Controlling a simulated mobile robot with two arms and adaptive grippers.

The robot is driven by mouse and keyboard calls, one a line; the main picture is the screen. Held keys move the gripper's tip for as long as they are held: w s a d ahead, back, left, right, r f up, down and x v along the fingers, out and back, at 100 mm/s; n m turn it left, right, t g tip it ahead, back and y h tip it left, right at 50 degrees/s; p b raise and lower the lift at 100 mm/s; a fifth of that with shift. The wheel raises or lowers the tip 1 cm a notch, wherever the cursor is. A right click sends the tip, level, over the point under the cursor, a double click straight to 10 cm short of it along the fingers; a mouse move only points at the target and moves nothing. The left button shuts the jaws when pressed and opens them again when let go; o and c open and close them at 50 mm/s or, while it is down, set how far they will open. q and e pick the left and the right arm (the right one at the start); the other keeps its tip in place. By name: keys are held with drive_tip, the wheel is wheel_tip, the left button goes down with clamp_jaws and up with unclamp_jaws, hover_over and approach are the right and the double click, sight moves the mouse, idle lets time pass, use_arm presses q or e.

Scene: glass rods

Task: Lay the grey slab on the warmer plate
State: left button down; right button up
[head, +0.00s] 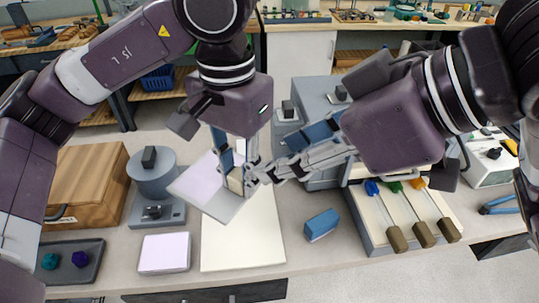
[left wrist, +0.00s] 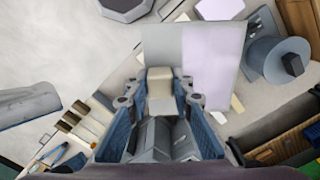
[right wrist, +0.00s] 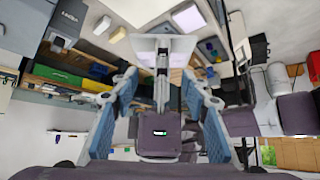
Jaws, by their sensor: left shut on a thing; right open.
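The grey slab (head: 222,207) is a flat plate, partly pale lilac on top, tilted in the air. In the left wrist view the slab (left wrist: 162,45) lies just beyond the fingertips. My left gripper (head: 234,176) points down and is shut on a small beige block at the slab. In the left wrist view this block sits between both fingers (left wrist: 161,88). My right gripper (head: 262,174) reaches in from the right with open fingers, close beside the left fingertips. Whether it touches anything is unclear. I cannot tell for certain which thing is the warmer plate.
Below the slab lies a cream board (head: 240,240). A lilac-topped block (head: 165,252) and a dark tray (head: 72,262) are left of it. A grey cylinder (head: 152,172) stands behind. A blue block (head: 321,225) and a rack of brown-handled tools (head: 375,235) are right.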

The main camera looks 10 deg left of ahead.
drive_tip(key=x, duration=1.1)
drive_tip(key=shift+w+f, duration=0.1)
drive_tip(key=shift+f, duration=0.05)
drive_tip(key=shift+c, duration=0.3)
drive_tip(key=shift+w, duration=0.1)
clamp_jaws()
use_arm(q)
drive_tip(key=c, duration=1.6)
unclamp_jaws()
drive_tip(key=shift+a, duration=0.1)
use_arm(e)
drive_tip(key=shift+w+d, duration=0.1)
drive_tip(key=shift+w, duration=0.05)
